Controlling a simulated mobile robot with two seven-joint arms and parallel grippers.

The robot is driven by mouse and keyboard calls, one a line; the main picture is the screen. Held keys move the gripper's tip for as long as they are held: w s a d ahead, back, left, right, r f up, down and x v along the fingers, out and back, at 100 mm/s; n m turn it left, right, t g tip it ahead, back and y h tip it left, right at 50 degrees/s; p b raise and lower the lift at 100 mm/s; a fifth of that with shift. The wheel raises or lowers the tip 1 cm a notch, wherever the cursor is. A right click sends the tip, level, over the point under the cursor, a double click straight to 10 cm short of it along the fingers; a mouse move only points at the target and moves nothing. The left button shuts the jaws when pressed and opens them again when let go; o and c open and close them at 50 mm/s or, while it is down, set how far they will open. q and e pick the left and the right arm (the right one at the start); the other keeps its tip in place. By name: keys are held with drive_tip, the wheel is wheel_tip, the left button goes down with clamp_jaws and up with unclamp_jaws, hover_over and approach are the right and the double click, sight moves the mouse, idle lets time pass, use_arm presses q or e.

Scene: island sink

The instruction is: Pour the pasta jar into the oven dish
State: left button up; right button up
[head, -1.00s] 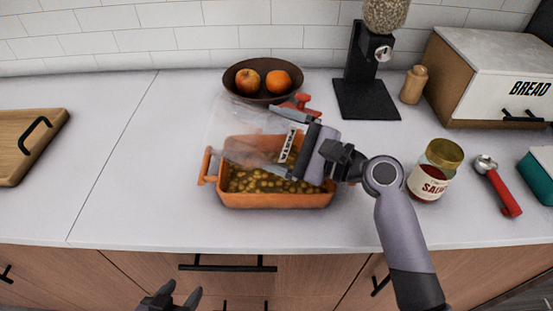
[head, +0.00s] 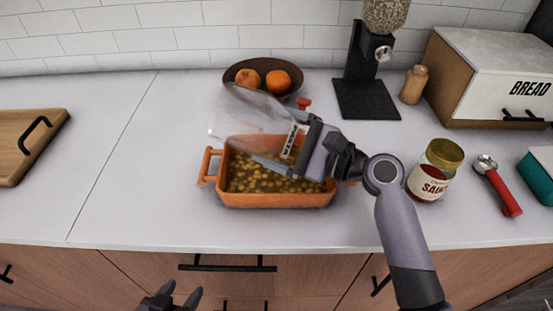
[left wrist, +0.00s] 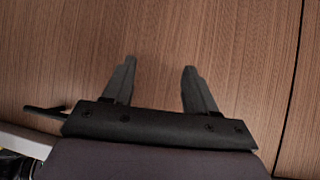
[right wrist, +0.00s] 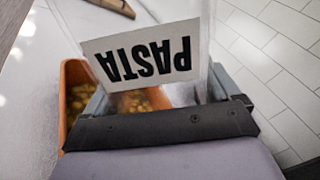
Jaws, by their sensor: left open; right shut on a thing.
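The orange oven dish (head: 277,200) stands on the counter with brown pasta-like pieces in it; part of it shows in the right wrist view (right wrist: 68,110). The clear pasta jar (head: 238,112) is tilted above the dish, its far end up and to the left. Its PASTA label shows upside down in the right wrist view (right wrist: 150,52). My right gripper (head: 285,155) is shut on the jar over the dish. The jar looks empty where I can see through it. My left gripper (head: 180,297) is open and empty, low in front of the drawers; its fingers show in the left wrist view (left wrist: 157,85).
A fruit bowl (head: 240,73) and a black grinder (head: 365,75) stand behind the dish. A sauce jar (head: 432,172), a red-handled tool (head: 499,188) and a bread box (head: 500,75) are to the right. A wooden board (head: 25,140) lies far left. The counter left of the dish is clear.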

drive_tip(key=shift+w+d+r+m, duration=0.1)
drive_tip(key=shift+w+r+m, duration=0.05)
drive_tip(key=shift+r+m, duration=0.3)
drive_tip(key=shift+w+d+r+m, duration=0.15)
drive_tip(key=shift+r+m, duration=0.15)
drive_tip(key=shift+m, duration=0.15)
idle(0.6)
idle(2.5)
